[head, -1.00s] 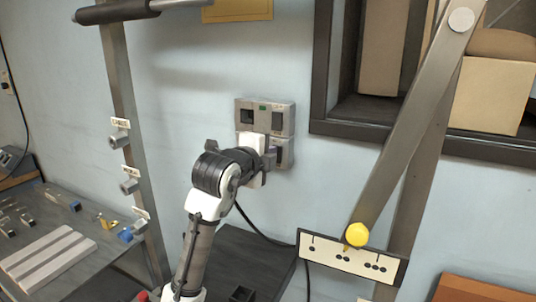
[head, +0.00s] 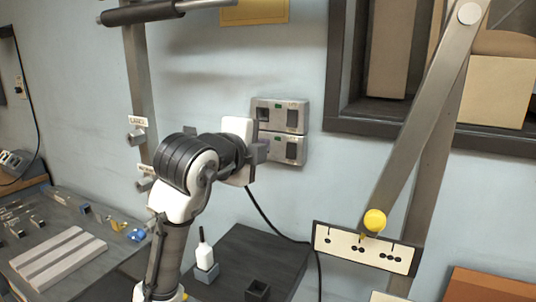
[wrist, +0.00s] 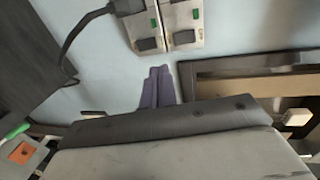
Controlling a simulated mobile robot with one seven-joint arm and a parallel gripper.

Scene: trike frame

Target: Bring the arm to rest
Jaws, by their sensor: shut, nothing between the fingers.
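My gripper (head: 260,152) is in front of the pale blue wall, just left of the grey two-part switch box (head: 288,149) in the head view. In the wrist view my gripper (wrist: 158,86) shows as two purple-grey fingers pressed together with nothing between them. The switch box (wrist: 178,22) lies beyond the fingertips there, and a gap of wall shows between them. My arm is raised and bent, rising from the bottom of the head view.
A dark bench (head: 250,250) holds a white bottle (head: 204,258) in a grey holder and a small black open box (head: 257,290). A black cable (head: 262,215) hangs along the wall.

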